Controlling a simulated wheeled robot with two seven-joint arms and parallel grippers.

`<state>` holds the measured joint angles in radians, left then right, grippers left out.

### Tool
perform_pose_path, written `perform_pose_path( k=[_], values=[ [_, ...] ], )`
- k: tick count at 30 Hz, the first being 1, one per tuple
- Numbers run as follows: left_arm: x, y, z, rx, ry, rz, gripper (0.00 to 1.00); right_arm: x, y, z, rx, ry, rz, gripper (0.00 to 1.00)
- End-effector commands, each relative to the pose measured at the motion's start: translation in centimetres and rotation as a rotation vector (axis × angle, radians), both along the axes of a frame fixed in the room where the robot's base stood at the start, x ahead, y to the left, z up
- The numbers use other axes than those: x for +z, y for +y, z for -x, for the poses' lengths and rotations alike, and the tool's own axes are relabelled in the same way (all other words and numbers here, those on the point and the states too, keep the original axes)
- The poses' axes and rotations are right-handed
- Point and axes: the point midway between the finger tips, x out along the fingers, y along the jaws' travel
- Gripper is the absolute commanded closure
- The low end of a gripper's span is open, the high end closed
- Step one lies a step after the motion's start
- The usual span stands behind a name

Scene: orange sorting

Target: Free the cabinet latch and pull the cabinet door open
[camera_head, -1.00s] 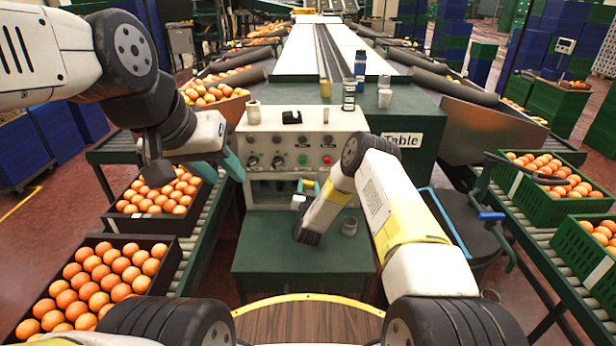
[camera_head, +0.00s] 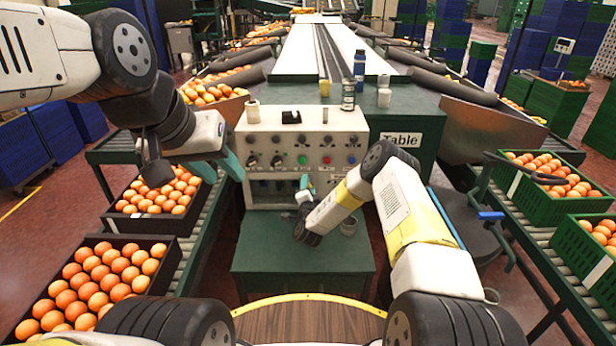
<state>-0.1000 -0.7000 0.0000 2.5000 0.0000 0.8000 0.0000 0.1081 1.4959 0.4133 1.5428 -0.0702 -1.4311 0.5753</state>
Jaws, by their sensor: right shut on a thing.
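The cabinet (camera_head: 257,133) is a pale box with knobs and coloured buttons, standing on the green table. Its lower front is a darker recessed part with bottle-like shapes behind it. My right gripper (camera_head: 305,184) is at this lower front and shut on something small. Its wrist and forearm cover much of that spot, so I cannot make out the latch or the door's edge. My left gripper (camera_head: 220,169) hangs left of the cabinet, its teal fingers apart, with nothing seen between them.
Bottles (camera_head: 348,95) and cups stand behind the cabinet. Black crates of oranges (camera_head: 35,303) lie left, green crates (camera_head: 590,262) right. The shelf's front is clear.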

Motion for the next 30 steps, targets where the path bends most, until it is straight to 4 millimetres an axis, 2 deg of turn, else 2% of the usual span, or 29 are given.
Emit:
perform_pose_path(
  k=[12, 30],
  values=[
    [0.00, 0.00, 0.00, 0.000, 0.000, 0.000, 0.64, -0.11, -0.13, -0.01, -0.002, 0.000, -0.179, 1.00],
    [0.00, 0.00, 0.00, 0.000, 0.000, 0.000, 0.64, -0.12, -0.12, 0.02, -0.002, 0.000, -0.202, 1.00]
  ],
)
